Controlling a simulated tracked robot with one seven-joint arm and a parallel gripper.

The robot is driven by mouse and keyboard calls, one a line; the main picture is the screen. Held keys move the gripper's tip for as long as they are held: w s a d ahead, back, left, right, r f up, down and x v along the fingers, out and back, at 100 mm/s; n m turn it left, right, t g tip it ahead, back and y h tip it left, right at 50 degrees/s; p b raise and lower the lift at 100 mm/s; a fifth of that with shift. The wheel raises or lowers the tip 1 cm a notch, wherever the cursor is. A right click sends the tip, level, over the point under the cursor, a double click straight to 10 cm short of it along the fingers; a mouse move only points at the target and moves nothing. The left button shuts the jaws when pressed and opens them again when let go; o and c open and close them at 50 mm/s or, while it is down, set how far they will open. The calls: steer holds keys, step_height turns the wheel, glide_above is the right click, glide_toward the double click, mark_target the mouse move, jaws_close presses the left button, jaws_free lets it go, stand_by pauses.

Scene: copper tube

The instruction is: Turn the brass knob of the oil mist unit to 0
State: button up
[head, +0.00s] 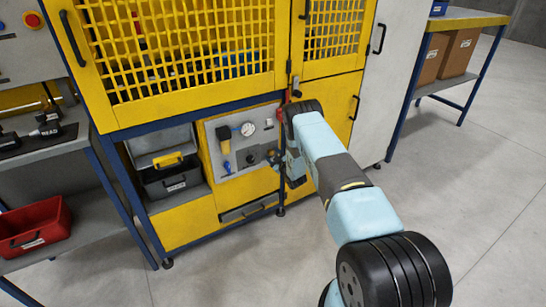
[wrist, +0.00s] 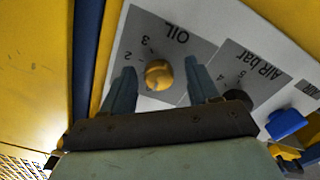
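The brass knob (wrist: 158,75) shows in the wrist view on a grey plate marked OIL (wrist: 150,42), which appears upside down with several digits around the knob. The knob's pointer mark is too small to read, so I cannot tell its setting. My gripper (wrist: 158,70) is open, with one finger on each side of the knob; gaps show between fingers and knob. In the head view my gripper (head: 275,159) is at the right edge of the grey unit panel (head: 227,183), and the brass knob is not distinguishable there.
An AIR bar plate with a black knob (wrist: 238,97) lies right of the OIL plate, with a blue part (wrist: 287,123) beyond. The panel carries a round gauge (head: 247,129) and a yellow bowl (head: 226,150). A blue frame post (wrist: 86,45) stands close by.

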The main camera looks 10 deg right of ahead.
steer(key=shift+r, duration=0.1)
steer(key=v, duration=1.3)
steer(key=shift+s, duration=0.35)
steer(key=shift+d, duration=0.1)
